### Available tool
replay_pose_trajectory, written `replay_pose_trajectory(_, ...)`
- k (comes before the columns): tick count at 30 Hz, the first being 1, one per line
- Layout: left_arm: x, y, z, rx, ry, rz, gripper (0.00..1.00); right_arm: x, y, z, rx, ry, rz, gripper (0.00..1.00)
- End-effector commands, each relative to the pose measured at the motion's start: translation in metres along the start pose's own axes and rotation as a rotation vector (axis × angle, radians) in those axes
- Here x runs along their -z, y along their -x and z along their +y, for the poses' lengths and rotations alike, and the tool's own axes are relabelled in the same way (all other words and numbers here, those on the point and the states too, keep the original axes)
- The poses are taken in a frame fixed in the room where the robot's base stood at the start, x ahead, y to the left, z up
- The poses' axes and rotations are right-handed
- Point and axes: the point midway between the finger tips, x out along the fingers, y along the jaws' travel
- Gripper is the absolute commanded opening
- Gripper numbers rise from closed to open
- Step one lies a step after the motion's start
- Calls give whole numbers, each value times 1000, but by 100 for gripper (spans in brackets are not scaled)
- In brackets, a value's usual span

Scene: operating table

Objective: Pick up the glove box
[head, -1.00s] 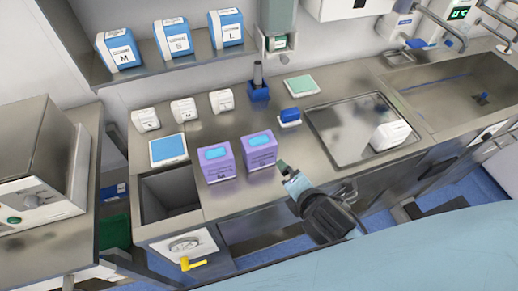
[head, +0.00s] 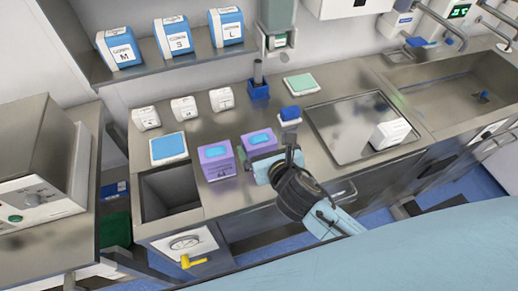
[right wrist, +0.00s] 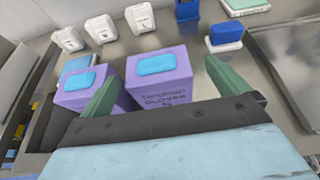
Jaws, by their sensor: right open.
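Two purple glove boxes with blue oval tops stand side by side on the steel counter. The left box (head: 217,160) is fully clear in the head view and also shows in the right wrist view (right wrist: 78,92). The right box (head: 258,139) is partly hidden behind my right gripper (head: 266,158). In the right wrist view, this right box (right wrist: 160,88) stands upright between the open green fingers of my right gripper (right wrist: 161,72), its lettered front facing the palm. Whether the fingers touch it is unclear. My left gripper is not in view.
Small white boxes (head: 183,109) line the counter behind. Blue-white boxes (head: 179,38) stand on the shelf (head: 150,66). A blue-topped dispenser (head: 289,116) stands right of the purple boxes, near the steel tray (head: 345,135). An open bin well (head: 168,190) lies at left.

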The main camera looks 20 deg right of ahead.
Motion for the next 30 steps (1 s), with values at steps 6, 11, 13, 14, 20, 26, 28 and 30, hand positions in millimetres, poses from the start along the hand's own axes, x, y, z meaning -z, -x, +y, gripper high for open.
replay_pose_trajectory(6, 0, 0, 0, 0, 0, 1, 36, -2, -18, 2, 0, -4, 0, 100)
replay_pose_trajectory(11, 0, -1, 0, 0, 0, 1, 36, -4, -42, 4, 0, -3, 1, 100)
replay_pose_trajectory(13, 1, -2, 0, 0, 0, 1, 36, -3, -50, 4, -1, -3, 1, 100)
replay_pose_trajectory(14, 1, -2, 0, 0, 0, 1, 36, -3, -52, 4, -1, -3, 1, 100)
replay_pose_trajectory(20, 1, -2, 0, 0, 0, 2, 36, -3, -56, 4, -1, -2, 1, 100)
replay_pose_trajectory(26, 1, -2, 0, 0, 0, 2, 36, -3, -56, 4, -1, -2, 1, 86)
replay_pose_trajectory(28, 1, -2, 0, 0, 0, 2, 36, -3, -56, 4, -1, -2, 1, 76)
replay_pose_trajectory(30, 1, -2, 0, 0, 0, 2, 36, -3, -55, 4, -1, -2, 1, 67)
